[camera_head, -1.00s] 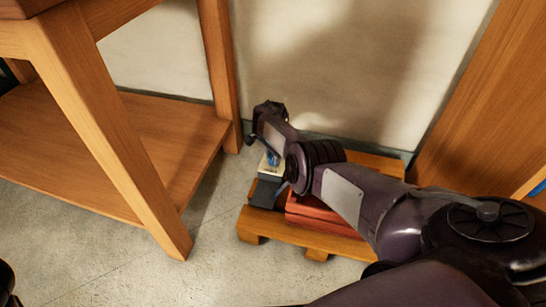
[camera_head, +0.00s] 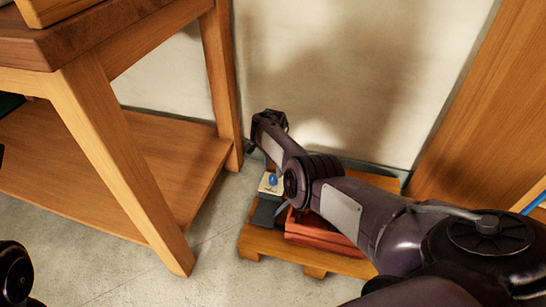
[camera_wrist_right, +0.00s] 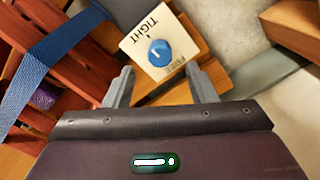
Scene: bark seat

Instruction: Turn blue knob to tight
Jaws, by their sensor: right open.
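The blue knob (camera_head: 272,180) sits on a cream plate (camera_head: 264,188) at the left end of a low wooden pallet. A second label below the knob is too small to read. My right gripper (camera_wrist_right: 160,77) is open and empty, its fingers on either side of the knob's line of view, apparently not touching it. In the head view, its fingers are hard to make out. My left gripper is not visible.
A red slatted crate (camera_head: 312,231) stands on the pallet (camera_head: 285,256), beside the knob plate; a blue strap (camera_wrist_right: 40,75) shows near it in the wrist view. A wooden table (camera_head: 110,150) stands left, a wooden panel (camera_head: 480,110) right, and a wall behind. Floor in front is clear.

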